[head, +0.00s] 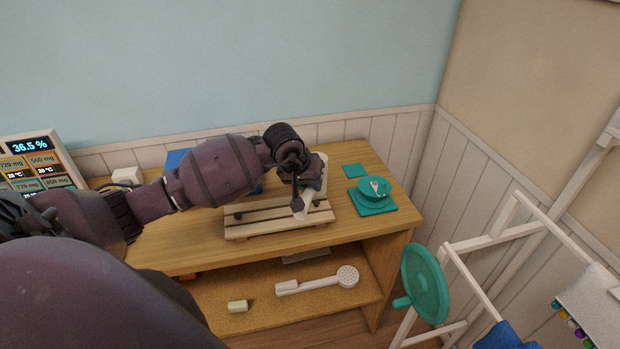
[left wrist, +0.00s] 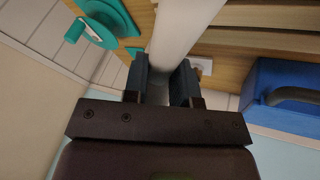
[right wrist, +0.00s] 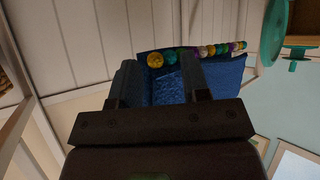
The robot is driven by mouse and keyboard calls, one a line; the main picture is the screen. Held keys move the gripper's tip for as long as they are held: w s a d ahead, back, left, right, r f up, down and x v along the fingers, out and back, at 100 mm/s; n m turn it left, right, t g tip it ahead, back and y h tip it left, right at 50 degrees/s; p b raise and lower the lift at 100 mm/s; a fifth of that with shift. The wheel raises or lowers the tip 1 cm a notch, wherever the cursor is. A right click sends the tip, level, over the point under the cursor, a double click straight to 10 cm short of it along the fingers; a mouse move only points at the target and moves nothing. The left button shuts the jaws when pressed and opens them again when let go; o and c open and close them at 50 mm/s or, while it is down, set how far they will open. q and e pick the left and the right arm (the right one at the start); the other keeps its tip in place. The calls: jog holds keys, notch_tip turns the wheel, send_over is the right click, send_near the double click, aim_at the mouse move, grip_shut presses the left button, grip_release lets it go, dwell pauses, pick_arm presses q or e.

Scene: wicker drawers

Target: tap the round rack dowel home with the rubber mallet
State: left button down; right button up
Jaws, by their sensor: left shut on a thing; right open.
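A slatted wooden rack (head: 262,228) lies on the wooden bench top. My left gripper (head: 300,199) is over its right part, shut on a pale rod-like thing (head: 306,210) that slants down toward the slats. In the left wrist view this pale rod (left wrist: 184,28) runs between the fingers (left wrist: 163,85). I cannot tell whether it is the mallet's handle; no mallet head can be made out. I cannot tell whether its lower end touches the rack. No dowel can be told apart with certainty. My right gripper (right wrist: 160,85) is open and empty, away from the bench.
A blue box (head: 178,158) is behind my left arm. A white long-handled brush (head: 318,283) lies on the lower shelf. A white frame with a teal disc (head: 426,284) stands at right, near blue cloth (right wrist: 225,75).

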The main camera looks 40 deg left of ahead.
dwell(0.3)
pick_arm(q)
jog(key=shift+f, duration=0.15)
notch_tip(320, 180, down, 5)
jog(key=b, duration=0.5)
jog(key=shift+r+p, duration=0.7)
jog(key=shift+r, duration=0.55)
jog(key=shift+r+p, duration=0.35)
jog(key=shift+r, duration=0.9)
